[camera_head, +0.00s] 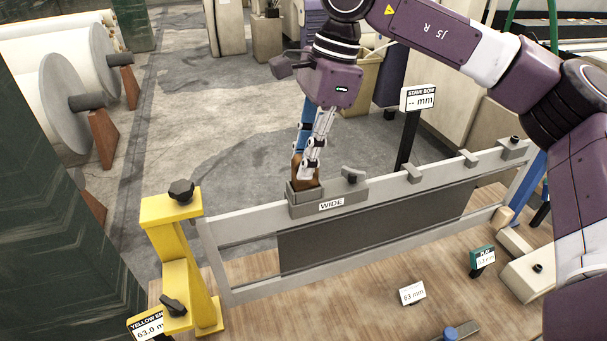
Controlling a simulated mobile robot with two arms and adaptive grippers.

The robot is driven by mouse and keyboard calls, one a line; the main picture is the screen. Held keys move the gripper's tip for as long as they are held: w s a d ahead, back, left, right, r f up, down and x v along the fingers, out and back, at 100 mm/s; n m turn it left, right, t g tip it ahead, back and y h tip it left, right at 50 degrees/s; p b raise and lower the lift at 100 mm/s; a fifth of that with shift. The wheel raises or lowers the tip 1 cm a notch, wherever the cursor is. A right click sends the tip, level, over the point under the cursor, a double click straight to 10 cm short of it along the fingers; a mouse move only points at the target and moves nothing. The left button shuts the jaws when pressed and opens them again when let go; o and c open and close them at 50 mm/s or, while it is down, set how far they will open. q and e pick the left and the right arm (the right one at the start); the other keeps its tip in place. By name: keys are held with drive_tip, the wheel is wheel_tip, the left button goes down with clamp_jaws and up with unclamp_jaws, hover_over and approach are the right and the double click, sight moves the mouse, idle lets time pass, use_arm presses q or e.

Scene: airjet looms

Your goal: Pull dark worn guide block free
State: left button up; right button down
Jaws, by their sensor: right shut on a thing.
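The dark brown guide block (311,184) shows at the grey holder marked WIDE (328,206) on the top rail of the grey frame. Its lower part is hidden by the holder's front wall, so I cannot tell how deep it sits. My right gripper (306,173) reaches down from above, its fingers shut on the block. The fingers cover much of the block. My left gripper is not in view.
A yellow stand (176,245) with black knobs is at the frame's left end. A sign post (408,140) rises behind the rail. Small labels stand on the wooden table (350,300).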

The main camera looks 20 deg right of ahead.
drive_tip(key=shift+r, duration=0.35)
drive_tip(key=shift+a+r+p+v, duration=0.1)
drive_tip(key=shift+a+p+v, duration=0.25)
drive_tip(key=shift+p+v, duration=1.05)
drive_tip(key=shift+a+r+p+v, duration=0.1)
drive_tip(key=shift+a+p+v, duration=0.3)
drive_tip(key=shift+p+v, duration=0.95)
drive_tip(key=shift+a+r+p+v, duration=0.1)
drive_tip(key=shift+a+p+v, duration=0.25)
drive_tip(key=shift+p+v, duration=1.05)
